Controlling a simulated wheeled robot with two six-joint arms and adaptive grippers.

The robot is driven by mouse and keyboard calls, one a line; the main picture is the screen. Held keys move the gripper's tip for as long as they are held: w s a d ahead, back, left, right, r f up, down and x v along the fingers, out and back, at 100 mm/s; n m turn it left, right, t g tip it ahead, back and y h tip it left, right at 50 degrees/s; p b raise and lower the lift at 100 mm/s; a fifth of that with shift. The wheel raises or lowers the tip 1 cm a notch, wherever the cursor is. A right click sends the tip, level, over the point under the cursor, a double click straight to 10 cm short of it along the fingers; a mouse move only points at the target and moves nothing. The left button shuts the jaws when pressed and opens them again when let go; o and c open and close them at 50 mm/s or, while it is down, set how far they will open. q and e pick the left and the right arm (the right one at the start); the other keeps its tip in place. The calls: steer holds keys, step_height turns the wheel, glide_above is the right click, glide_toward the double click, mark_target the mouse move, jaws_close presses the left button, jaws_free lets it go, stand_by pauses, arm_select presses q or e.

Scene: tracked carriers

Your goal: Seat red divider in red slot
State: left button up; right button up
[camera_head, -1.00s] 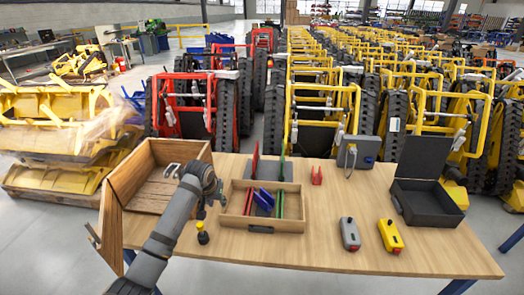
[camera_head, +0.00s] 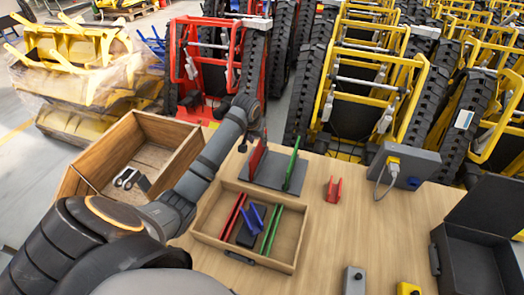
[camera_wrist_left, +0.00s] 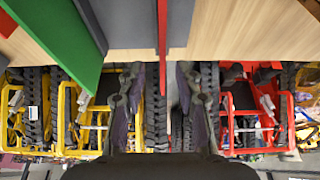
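A red divider (camera_head: 257,157) stands upright at the left end of a grey base (camera_head: 270,176), and a green divider (camera_head: 295,170) stands at its right end. The base's slots are too small to make out. My left gripper (camera_head: 257,132) is just behind the top of the red divider. In the left wrist view my left gripper (camera_wrist_left: 160,68) is open. The red divider (camera_wrist_left: 163,30) shows edge-on, lined up with the gap between the fingertips; contact is not visible. The green divider (camera_wrist_left: 55,35) is at the left there. My right gripper is not in view.
A wooden tray (camera_head: 216,241) in front of the base holds red, blue and green pieces. An open wooden box (camera_head: 102,150) lies left, beside my arm. A small red holder (camera_head: 334,190), a grey device (camera_head: 398,165) and a black case (camera_head: 475,235) are to the right.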

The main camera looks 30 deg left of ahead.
mark_target(259, 144)
arm_select(q)
steer(key=x, duration=0.3)
steer(key=shift+x, duration=0.85)
steer(key=shift+w, duration=0.1)
steer(key=p+x, duration=0.1)
steer(key=x, duration=0.4)
steer(key=shift+a, duration=0.1)
steer(key=shift+s, duration=0.2)
steer(key=c, duration=0.5)
jaws_close()
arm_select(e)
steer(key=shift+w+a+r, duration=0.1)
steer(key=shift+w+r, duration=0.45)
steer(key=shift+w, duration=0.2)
